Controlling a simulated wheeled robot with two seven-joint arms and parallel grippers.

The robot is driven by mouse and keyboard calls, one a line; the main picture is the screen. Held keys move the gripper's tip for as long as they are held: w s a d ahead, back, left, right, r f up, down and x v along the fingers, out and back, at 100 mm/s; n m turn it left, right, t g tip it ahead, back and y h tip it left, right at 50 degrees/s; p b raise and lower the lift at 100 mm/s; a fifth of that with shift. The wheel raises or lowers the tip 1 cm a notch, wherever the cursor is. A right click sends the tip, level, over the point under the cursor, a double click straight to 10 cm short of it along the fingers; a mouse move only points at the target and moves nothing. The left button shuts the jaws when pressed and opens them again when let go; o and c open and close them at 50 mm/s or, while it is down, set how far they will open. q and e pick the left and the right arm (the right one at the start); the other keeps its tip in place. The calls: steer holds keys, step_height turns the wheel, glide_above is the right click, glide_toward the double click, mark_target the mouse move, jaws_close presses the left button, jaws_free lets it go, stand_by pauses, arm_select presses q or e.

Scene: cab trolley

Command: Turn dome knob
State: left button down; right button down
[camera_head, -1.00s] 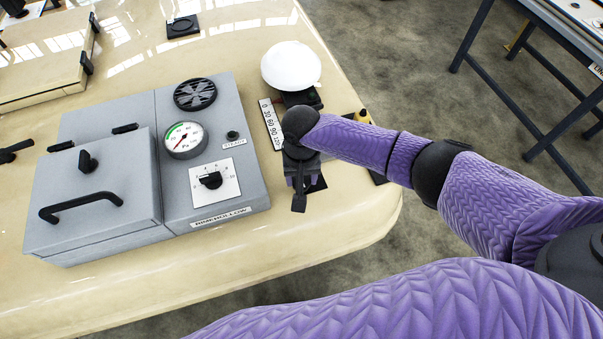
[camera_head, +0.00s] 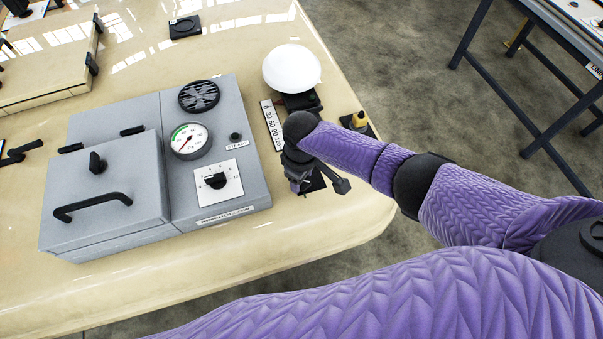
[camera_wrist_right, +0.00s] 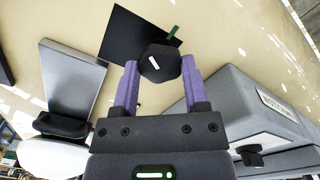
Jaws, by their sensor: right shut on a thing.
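A dark knob (camera_wrist_right: 162,72) with a short white mark sits on a black square plate (camera_wrist_right: 125,38) in the right wrist view. A green mark (camera_wrist_right: 172,33) lies at the knob's upper right edge. My right gripper (camera_wrist_right: 159,65) has its purple fingers on both sides of the knob and is shut on it. In the head view my right gripper (camera_head: 300,178) reaches down over the black plate (camera_head: 314,182), and the knob itself is hidden there. A white dome (camera_head: 291,68) stands behind my wrist; part of it shows in the wrist view (camera_wrist_right: 52,158). My left gripper is out of view.
A grey box (camera_head: 205,150) with a gauge (camera_head: 189,140), a dial (camera_head: 215,180) and a black handle (camera_head: 92,204) stands left of my wrist. A scale strip (camera_head: 272,125) lies close to my wrist. A yellow-topped piece (camera_head: 359,119) sits near the bench's right edge.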

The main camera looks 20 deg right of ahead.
steer(key=n, duration=0.5)
steer(key=shift+n, duration=0.3)
steer(key=n, duration=0.5)
steer(key=shift+n, duration=0.3)
steer(key=shift+c, duration=0.5)
jaws_free()
step_height(320, 180, up, 10)
steer(key=p, duration=0.3)
